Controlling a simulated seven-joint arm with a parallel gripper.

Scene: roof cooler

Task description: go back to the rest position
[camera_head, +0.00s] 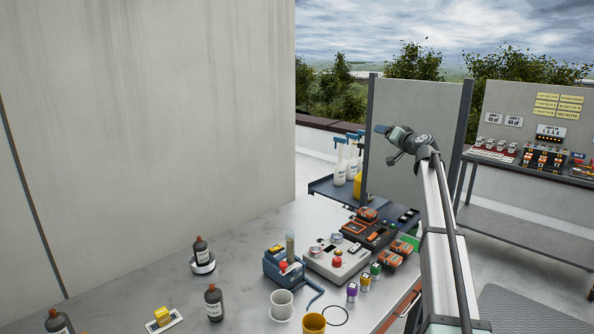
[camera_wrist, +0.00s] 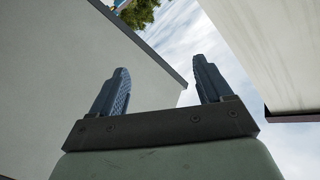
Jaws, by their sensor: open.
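My gripper (camera_wrist: 160,88) shows in the wrist view with its two dark ribbed fingers spread apart and nothing between them. Behind the fingers are sky, a grey panel and a pale wall. In the head view my arm rises on the right, and its wrist end (camera_head: 392,135) is raised well above the table, in front of a grey partition panel (camera_head: 420,110). The fingertips are hard to make out in the head view. The grey table (camera_head: 235,240) is below and to the left of the arm.
On the table stand dark bottles (camera_head: 213,303), a white cup (camera_head: 282,304), a yellow cup (camera_head: 313,323), a blue device (camera_head: 285,268) and a control box (camera_head: 337,262) with a red button. Spray bottles (camera_head: 340,160) stand on a dark cart behind. A large wall (camera_head: 150,120) fills the left.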

